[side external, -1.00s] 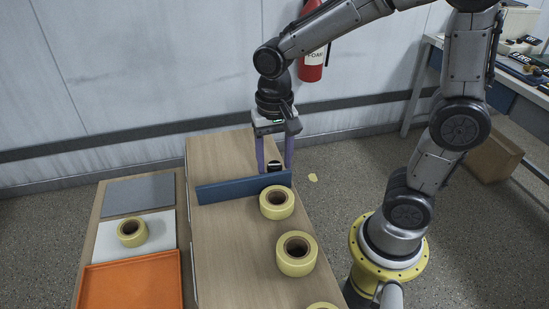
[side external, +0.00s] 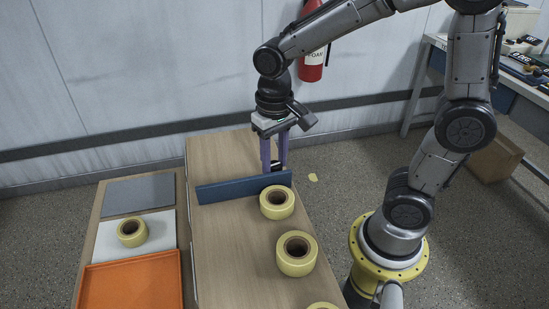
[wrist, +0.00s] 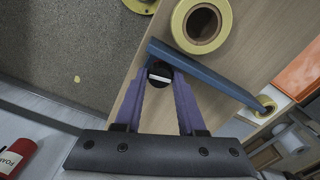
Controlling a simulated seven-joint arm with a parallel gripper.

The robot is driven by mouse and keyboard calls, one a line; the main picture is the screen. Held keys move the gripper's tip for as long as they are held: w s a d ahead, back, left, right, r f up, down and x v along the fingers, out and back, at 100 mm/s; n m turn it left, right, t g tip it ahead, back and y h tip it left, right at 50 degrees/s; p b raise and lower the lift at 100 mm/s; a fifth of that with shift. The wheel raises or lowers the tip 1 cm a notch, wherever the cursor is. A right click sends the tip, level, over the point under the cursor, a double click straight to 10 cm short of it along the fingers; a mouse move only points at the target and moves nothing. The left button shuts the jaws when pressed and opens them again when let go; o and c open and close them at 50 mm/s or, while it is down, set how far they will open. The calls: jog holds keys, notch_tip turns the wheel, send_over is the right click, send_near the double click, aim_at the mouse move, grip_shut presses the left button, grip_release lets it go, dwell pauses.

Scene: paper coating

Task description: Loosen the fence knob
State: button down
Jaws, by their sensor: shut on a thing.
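The fence is a long blue bar (side external: 230,188) standing across the wooden table, near its far end. The fence knob is a small black round piece with a white mark on top; it shows in the wrist view (wrist: 160,74) right beside the fence. In the side view the knob (side external: 277,165) is a dark spot behind the fence's right end, partly hidden. My gripper (side external: 274,166) points down with its purple fingers on both sides of the knob, shut on it. The two fingertips also show around the knob in the wrist view (wrist: 160,80).
Yellow rolls (side external: 277,202) (side external: 296,254) stand on the table (side external: 232,250) in front of the fence, one close to its right end. At the left are a grey plate (side external: 138,195), a white board (side external: 107,240) with another roll, and an orange tray (side external: 135,283).

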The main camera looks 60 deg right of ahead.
aim_at(275, 164)
jog(key=c, duration=0.5)
grip_release()
jog(key=m, duration=0.3)
jog(key=shift+m, duration=0.3)
jog(key=shift+r+m, duration=0.3)
jog(key=shift+m, duration=0.1)
notch_tip(275, 164, up, 14)
jog(key=s+d+n+t, duration=0.1)
jog(key=s+t, duration=0.1)
jog(key=s, duration=0.5)
jog(key=shift+s+d+f, duration=0.2)
jog(key=shift+d, duration=0.15)
